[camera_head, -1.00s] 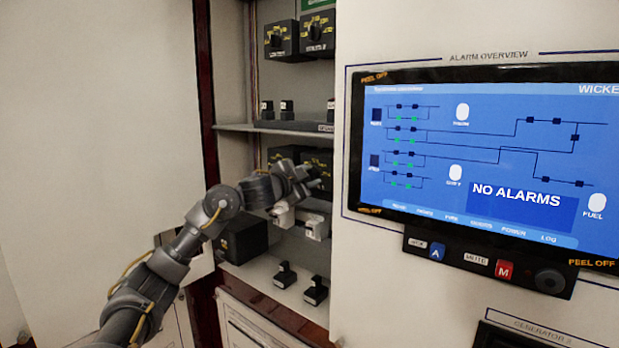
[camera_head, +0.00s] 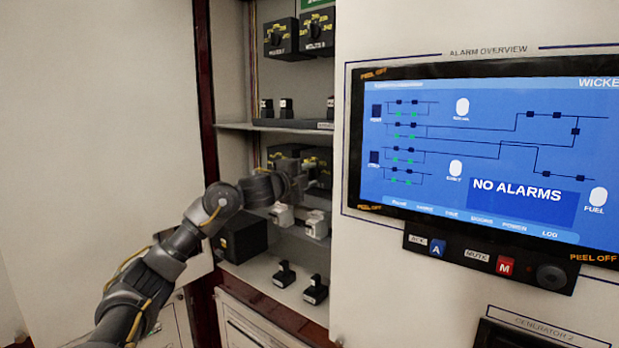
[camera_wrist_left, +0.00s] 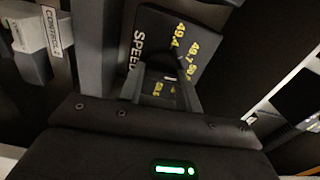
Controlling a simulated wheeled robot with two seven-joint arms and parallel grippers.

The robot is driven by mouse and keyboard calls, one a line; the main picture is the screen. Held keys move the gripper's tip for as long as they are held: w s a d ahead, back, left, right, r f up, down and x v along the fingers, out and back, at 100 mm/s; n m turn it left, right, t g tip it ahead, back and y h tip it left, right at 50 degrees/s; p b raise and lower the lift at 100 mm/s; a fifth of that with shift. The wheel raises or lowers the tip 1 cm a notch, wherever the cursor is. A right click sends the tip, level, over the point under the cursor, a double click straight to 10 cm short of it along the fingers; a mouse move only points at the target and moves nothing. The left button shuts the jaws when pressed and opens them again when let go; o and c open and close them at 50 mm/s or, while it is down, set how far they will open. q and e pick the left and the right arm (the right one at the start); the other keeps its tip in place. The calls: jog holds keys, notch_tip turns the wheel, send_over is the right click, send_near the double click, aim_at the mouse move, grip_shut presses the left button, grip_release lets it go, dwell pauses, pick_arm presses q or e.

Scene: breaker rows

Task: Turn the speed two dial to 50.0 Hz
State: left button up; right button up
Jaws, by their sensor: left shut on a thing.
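The speed dial (camera_wrist_left: 188,45) is a black box with yellow numbers, and 49.4 and 49.7 are readable in the left wrist view. Its white label reads "SPEED"; the rest of the label is hidden. My left gripper (camera_wrist_left: 166,85) is shut on the dial's knob, which is mostly hidden between the fingers. A short pale mark shows there, but I cannot tell which number it points to. In the head view my left gripper (camera_head: 303,182) reaches into the middle shelf and covers part of the dial box (camera_head: 321,158). My right gripper is not in view.
White switches (camera_head: 316,225) sit just below my left gripper, and black switches (camera_head: 315,290) stand lower down. More dial boxes (camera_head: 318,32) are on the upper shelf. The cabinet's dark red post (camera_head: 204,90) is left of the shelves, and the alarm screen (camera_head: 480,150) is right.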

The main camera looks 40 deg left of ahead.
pick_arm(q)
jog(key=shift+m, duration=0.4)
jog(key=o, duration=1)
jog(key=shift+c, duration=0.2)
jog(key=shift+s, duration=0.1)
jog(key=shift+s+f+b, duration=0.1)
jog(key=shift+s+b, duration=0.25)
jog(key=shift+s, duration=0.05)
jog(key=s+b, duration=0.3)
jog(key=s, duration=0.6)
jog(key=shift+s, duration=0.4)
jog(key=shift+d, duration=0.15)
